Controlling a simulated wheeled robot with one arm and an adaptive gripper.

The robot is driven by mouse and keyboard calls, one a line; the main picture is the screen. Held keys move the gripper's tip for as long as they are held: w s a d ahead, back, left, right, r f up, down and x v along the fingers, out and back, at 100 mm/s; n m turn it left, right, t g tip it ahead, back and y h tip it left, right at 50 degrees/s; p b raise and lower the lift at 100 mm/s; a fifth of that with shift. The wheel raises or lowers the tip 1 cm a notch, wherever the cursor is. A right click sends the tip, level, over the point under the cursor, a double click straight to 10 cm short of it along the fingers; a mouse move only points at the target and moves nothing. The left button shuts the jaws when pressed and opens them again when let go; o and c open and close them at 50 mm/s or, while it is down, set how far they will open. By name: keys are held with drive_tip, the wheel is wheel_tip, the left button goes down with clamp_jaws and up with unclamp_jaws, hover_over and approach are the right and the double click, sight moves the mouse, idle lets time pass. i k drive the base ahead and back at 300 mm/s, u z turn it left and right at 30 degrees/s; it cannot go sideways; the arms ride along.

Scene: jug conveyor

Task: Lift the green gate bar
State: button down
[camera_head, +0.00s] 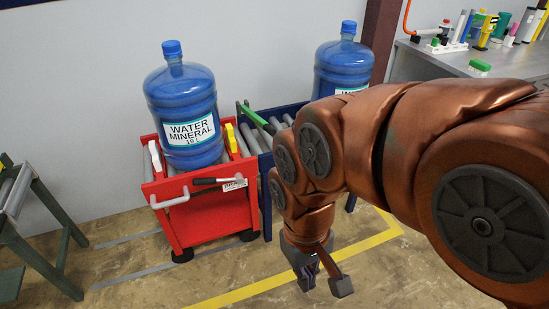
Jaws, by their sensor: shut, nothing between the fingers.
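The green gate bar (255,118) slants across the near end of the blue roller conveyor (285,110), just behind the red cart. Its right end runs behind my arm, so I cannot see all of it. My gripper (325,283) hangs low over the floor in front of the conveyor, to the right of the red cart. It is empty, shut, and well apart from the bar, lower and to its right in the picture.
A red cart (207,225) carries a blue water jug (183,105). A second jug (342,68) stands on the conveyor. A green-framed roller stand (45,235) is at left. A workbench (437,60) with bottles and tools is at upper right. Yellow-lined floor lies open in front.

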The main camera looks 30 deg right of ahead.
sight(263, 125)
drive_tip(key=u, duration=1.15)
drive_tip(key=i, duration=1.15)
drive_tip(key=z, duration=0.3)
